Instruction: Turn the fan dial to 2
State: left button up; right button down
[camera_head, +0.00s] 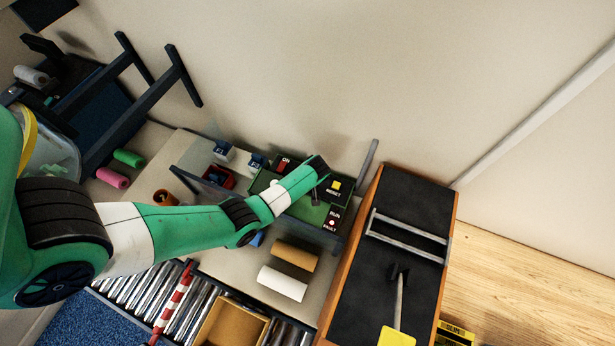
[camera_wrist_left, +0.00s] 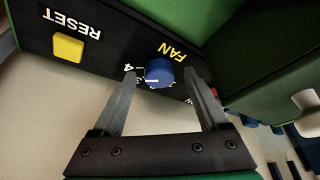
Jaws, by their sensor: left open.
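The blue fan dial (camera_wrist_left: 159,73) sits on a black panel face under the yellow word FAN. White scale marks surround it, and a 4 shows at its left; the other numbers are partly hidden. A white pointer line shows on the dial, but its exact setting is unclear. My left gripper (camera_wrist_left: 158,78) is open, its two fingers on either side of the dial, with no clear contact visible. In the head view my left gripper (camera_head: 315,196) is small at the green control panel (camera_head: 344,206), and the dial cannot be made out. My right gripper is not in view.
A yellow RESET button (camera_wrist_left: 68,47) lies left of the dial, and a green housing (camera_wrist_left: 262,55) bulges close on the right. In the head view, brown and white rolls (camera_head: 283,284) lie in front of the panel.

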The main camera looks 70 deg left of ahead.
pick_arm(q)
grip_shut()
dwell(0.4)
